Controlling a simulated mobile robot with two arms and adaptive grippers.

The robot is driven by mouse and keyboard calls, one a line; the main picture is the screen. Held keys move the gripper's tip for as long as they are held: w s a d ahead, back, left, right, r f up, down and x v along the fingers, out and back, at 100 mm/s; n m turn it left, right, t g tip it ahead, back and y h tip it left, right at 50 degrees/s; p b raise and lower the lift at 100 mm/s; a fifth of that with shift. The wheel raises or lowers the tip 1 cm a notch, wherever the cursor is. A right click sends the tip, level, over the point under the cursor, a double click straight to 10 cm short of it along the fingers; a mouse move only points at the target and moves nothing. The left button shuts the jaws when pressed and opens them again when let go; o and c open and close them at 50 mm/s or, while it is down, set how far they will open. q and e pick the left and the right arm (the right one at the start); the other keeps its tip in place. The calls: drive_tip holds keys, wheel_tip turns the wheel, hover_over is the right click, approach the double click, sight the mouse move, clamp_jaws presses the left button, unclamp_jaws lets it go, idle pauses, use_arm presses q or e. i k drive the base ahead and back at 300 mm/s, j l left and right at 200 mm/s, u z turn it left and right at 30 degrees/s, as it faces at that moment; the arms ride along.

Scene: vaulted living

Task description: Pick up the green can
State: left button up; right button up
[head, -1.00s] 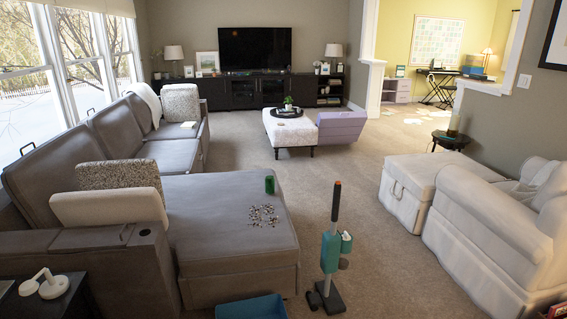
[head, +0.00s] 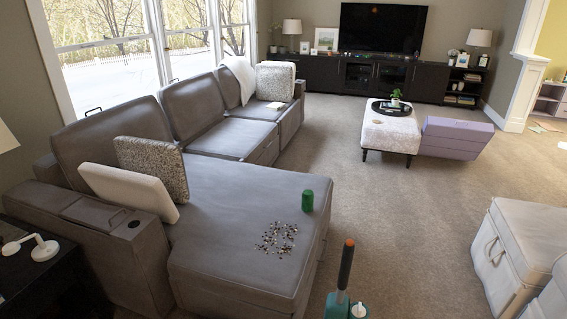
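The green can (head: 307,200) stands upright on the chaise part of the grey sectional sofa (head: 225,262), near its right edge. A scatter of small dark and light pieces (head: 277,238) lies on the chaise in front of and left of the can. Neither of my grippers shows in the head view.
An upright teal device with a dark, orange-tipped handle (head: 346,265) stands on the carpet right of the chaise. A white ottoman (head: 510,255) is at the right. Open carpet (head: 400,215) lies between them. A patterned coffee table (head: 391,133) and purple box (head: 457,137) stand farther back.

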sight(307, 196)
drive_tip(key=i+l+u, duration=0.5)
drive_tip(key=l, duration=0.6)
drive_tip(key=i+l+u, duration=0.15)
drive_tip(key=l+u, duration=0.3)
drive_tip(key=l, duration=0.7)
drive_tip(key=l+u, duration=0.5)
drive_tip(key=l, duration=0.7)
